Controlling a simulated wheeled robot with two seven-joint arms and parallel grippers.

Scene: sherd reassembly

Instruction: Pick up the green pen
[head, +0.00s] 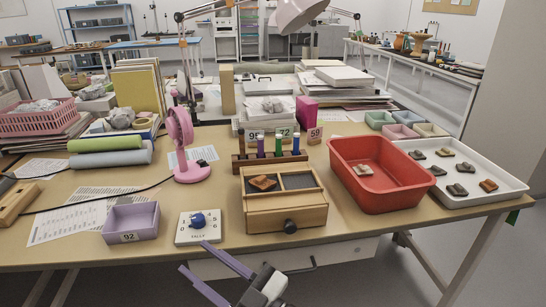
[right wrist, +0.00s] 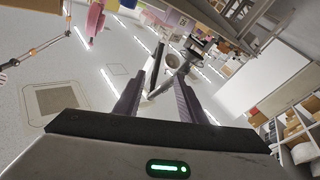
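The green pen (head: 278,144) stands upright in the middle of a dark wooden pen rack (head: 243,162), behind the wooden drawer box. A purple pen (head: 260,144) stands to its left and a blue pen (head: 296,144) to its right. The pens' lower ends are hidden in the rack. My right gripper (head: 193,256) is at the table's front edge, in front of and left of the drawer box, well away from the pens. Its two fingers are apart with nothing between them; they also show spread in the right wrist view (right wrist: 160,80). My left gripper is out of view.
The wooden drawer box (head: 288,216) stands between the table's front edge and the rack. A red tray (head: 390,195) is to its right, a dial box (head: 190,236) and lilac tray (head: 131,222) to its left. A pink fan (head: 184,145) stands left of the rack. Number cards (head: 315,134) stand behind the pens.

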